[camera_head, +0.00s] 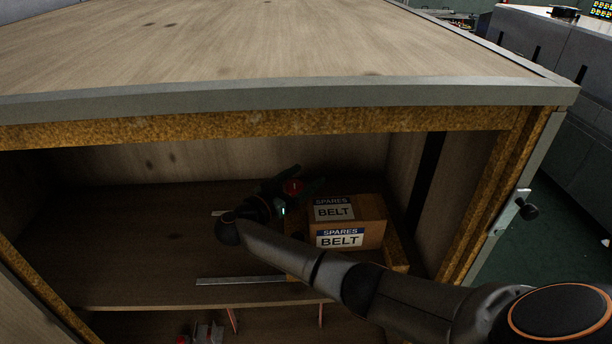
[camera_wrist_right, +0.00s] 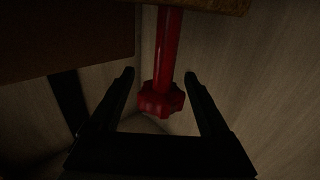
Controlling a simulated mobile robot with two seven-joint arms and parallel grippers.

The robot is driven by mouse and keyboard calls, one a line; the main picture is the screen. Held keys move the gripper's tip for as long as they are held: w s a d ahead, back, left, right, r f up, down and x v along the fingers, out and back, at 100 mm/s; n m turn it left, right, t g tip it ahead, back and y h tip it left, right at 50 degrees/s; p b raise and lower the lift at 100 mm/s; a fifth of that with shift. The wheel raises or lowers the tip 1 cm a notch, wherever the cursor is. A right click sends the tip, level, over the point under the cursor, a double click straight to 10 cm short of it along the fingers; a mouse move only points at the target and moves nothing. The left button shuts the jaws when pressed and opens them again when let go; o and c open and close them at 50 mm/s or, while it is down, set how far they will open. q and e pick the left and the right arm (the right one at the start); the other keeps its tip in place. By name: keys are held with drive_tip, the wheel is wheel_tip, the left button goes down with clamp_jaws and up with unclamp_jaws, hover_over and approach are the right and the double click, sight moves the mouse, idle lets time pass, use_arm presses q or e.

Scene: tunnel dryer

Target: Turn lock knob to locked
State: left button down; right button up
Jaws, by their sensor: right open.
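A red lobed knob (camera_wrist_right: 162,99) on a straight red shaft (camera_wrist_right: 168,45) shows in the right wrist view. In the head view a red round part (camera_head: 293,187) shows at my right gripper (camera_head: 306,179), inside the open wooden cabinet. In the wrist view my right gripper (camera_wrist_right: 160,75) is open. Its two black fingers stand on either side of the knob, with a visible gap on both sides. I cannot tell the knob's locked or unlocked position from here. My left gripper is not in view.
A box labelled SPARES BELT (camera_head: 373,208) stands on the shelf (camera_head: 130,240) beside my right gripper. The cabinet's top edge (camera_head: 250,97) lies above my arm. The shelf's left part is clear.

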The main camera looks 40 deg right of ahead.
clamp_jaws()
idle(0.8)
